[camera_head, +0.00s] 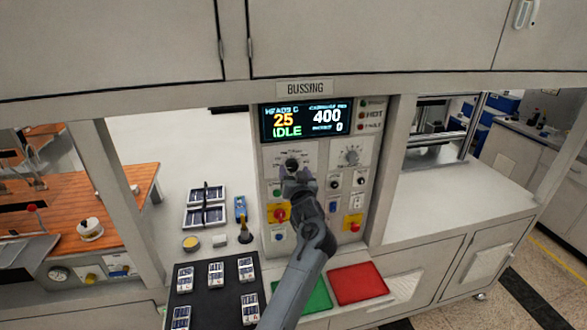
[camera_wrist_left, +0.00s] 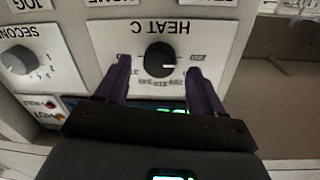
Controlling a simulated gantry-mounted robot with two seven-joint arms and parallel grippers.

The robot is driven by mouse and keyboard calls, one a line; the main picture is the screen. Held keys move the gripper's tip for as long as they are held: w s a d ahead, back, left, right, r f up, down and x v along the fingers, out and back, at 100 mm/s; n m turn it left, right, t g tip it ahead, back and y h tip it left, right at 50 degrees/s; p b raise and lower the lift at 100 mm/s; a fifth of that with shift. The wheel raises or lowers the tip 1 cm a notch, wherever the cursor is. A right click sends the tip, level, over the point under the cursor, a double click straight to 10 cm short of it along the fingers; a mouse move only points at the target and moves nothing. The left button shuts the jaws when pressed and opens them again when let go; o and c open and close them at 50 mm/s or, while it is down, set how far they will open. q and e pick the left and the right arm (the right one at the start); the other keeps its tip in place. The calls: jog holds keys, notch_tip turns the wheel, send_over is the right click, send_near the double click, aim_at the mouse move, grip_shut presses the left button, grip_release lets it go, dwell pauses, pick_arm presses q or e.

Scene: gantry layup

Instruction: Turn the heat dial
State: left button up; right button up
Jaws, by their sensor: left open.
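The heat dial is a round black knob (camera_wrist_left: 160,57) on a white plate lettered "HEAT C", seen upside down in the left wrist view. Its white pointer line points to the right there. In the head view the dial (camera_head: 292,163) sits below the display, partly behind my gripper. My left gripper (camera_head: 297,177) is in front of the panel at the dial. In the left wrist view its two dark fingers (camera_wrist_left: 159,78) are open, one on each side of the knob, with gaps between. Contact is not visible. My right gripper is out of view.
Another dial (camera_head: 350,156) is on the right, with small knobs and yellow-backed red buttons (camera_head: 353,223) below. Green (camera_head: 318,297) and red (camera_head: 357,283) trays and a black mat (camera_head: 213,297) with cells lie in front.

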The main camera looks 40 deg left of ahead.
pick_arm(q)
jog(key=shift+x, duration=0.95)
jog(key=c, duration=1.1)
jog(key=shift+o, duration=0.2)
jog(key=m+p, duration=0.2)
jog(key=p, duration=0.1)
jog(key=shift+r, duration=0.25)
jog(key=m+p, duration=0.2)
jog(key=p, duration=0.1)
jog(key=shift+f+m+p, duration=0.15)
jog(key=shift+m+p, duration=0.35)
jog(key=shift+m, duration=0.4)
jog(key=o, duration=1.1)
jog(key=shift+f, duration=0.1)
jog(key=shift+c, duration=0.2)
